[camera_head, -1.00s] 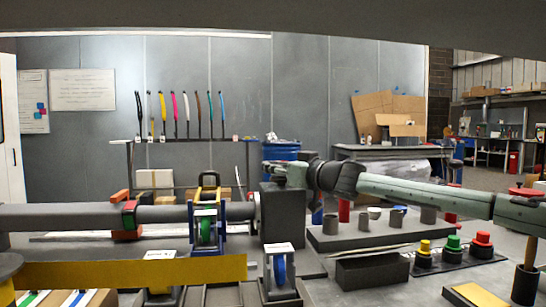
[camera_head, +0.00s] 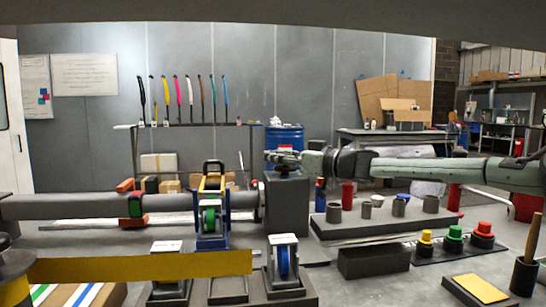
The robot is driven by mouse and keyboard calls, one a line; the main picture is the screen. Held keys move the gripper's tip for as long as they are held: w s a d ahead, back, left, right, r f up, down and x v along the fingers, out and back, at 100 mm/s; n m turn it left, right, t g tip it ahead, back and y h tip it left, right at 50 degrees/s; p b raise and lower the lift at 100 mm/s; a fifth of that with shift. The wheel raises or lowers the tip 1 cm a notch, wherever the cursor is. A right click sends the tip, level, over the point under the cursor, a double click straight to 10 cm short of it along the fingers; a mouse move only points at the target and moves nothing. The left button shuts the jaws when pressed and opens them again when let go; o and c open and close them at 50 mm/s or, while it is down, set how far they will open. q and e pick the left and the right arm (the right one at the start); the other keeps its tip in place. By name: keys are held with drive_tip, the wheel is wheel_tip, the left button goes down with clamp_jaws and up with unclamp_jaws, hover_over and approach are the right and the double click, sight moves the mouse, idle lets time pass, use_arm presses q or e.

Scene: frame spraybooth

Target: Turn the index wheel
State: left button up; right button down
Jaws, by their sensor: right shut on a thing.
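My right arm comes in from the right, and its gripper (camera_head: 274,156) is at the top of a dark upright block (camera_head: 287,203). The gripper is shut on a small part there, apparently the index wheel, which the fingers mostly hide. A thick grey tube (camera_head: 60,207) runs in from the left and ends in a round flange (camera_head: 262,201) against the block. My left gripper is not in view.
A blue wheel (camera_head: 284,262) in a grey fork stands in front of the block. A yellow bar (camera_head: 140,266) crosses the lower left.

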drive_tip(key=c, duration=1.1)
unclamp_jaws()
drive_tip(key=shift+c, duration=0.2)
drive_tip(key=shift+d, duration=0.1)
drive_tip(key=v, duration=1.2)
